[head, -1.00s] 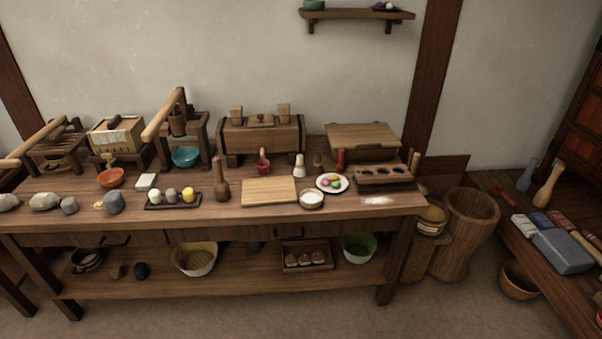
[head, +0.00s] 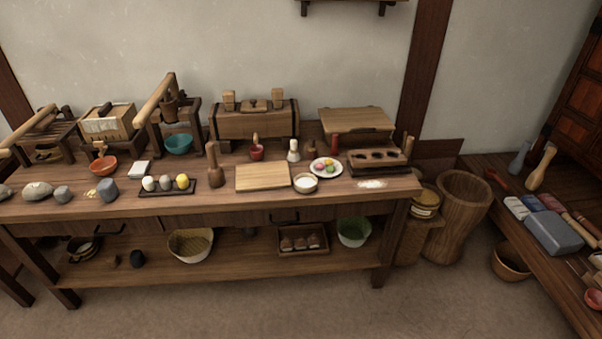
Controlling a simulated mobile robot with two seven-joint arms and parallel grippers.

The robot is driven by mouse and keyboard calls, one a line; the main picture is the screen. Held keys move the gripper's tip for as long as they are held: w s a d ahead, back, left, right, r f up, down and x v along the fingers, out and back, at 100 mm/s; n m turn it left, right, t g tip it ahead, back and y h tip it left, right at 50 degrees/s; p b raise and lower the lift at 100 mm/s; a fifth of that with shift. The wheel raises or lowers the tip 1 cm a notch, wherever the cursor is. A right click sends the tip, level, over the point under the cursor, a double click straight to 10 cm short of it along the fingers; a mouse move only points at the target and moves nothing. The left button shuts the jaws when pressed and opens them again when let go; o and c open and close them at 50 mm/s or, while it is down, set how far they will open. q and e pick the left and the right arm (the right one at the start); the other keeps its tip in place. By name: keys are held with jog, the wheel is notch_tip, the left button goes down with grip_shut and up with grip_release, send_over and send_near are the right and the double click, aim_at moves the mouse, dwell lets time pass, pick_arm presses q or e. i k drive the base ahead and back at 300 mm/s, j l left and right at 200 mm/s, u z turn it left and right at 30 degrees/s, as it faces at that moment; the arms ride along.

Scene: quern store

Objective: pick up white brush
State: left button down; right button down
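A small upright white brush (head: 293,151) stands on the wooden worktable (head: 330,203), near the middle of its top. It has a pale, flared lower part and a narrower top. It stands behind a white bowl of white powder (head: 305,183) and to the right of a small red pot (head: 256,152). Neither of my grippers shows in the head view.
A plate of coloured sweets (head: 326,168), a wooden board (head: 263,177) and a wooden pestle (head: 214,166) are close by. A large wooden box (head: 254,124) stands behind. Floor in front of the table is clear. A side bench (head: 530,235) stands at right.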

aim_at(293, 156)
jog(key=i+l+u, duration=0.2)
jog(key=i, duration=0.15)
jog(key=i+u, duration=0.2)
jog(key=i, duration=0.2)
jog(key=i+l+u, duration=0.2)
jog(key=i, duration=0.15)
